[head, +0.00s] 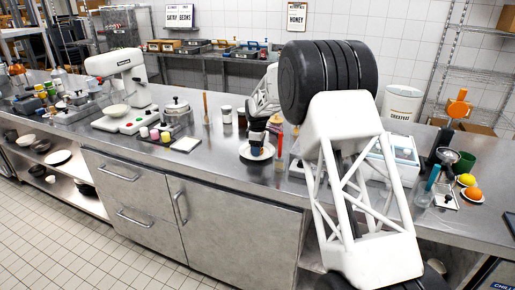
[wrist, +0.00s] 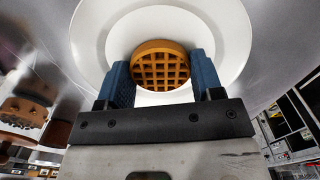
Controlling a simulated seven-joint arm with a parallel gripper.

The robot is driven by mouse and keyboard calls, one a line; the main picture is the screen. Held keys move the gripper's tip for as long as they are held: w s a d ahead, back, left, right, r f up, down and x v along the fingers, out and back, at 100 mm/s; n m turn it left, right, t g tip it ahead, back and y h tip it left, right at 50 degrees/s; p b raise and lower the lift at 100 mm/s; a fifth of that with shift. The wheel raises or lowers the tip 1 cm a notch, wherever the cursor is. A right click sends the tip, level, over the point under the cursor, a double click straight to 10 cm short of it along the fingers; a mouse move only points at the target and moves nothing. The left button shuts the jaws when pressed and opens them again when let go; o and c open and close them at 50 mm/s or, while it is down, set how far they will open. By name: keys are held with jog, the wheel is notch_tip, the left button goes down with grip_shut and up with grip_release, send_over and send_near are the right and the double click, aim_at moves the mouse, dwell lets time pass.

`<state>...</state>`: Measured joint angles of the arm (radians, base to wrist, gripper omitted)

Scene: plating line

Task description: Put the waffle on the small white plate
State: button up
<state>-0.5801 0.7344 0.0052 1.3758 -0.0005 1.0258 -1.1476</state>
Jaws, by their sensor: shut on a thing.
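The waffle (wrist: 160,66) is round, golden brown and gridded. In the wrist view it sits between the two blue fingers of my gripper (wrist: 161,64), which are shut on it. The small white plate (wrist: 232,40) lies behind the waffle in that view, and the waffle appears inside the plate's outline. In the head view my gripper (head: 257,149) points down over the white plate (head: 246,156) on the steel counter. The waffle is mostly hidden there by my gripper, and I cannot tell whether it touches the plate.
A white slab (head: 186,145) lies to the left. The counter front between slab and plate is clear.

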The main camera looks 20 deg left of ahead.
jog(key=o, duration=0.7)
jog(key=shift+c, duration=0.2)
jog(key=shift+r, duration=0.15)
notch_tip(320, 180, up, 12)
dwell(0.6)
dwell(0.4)
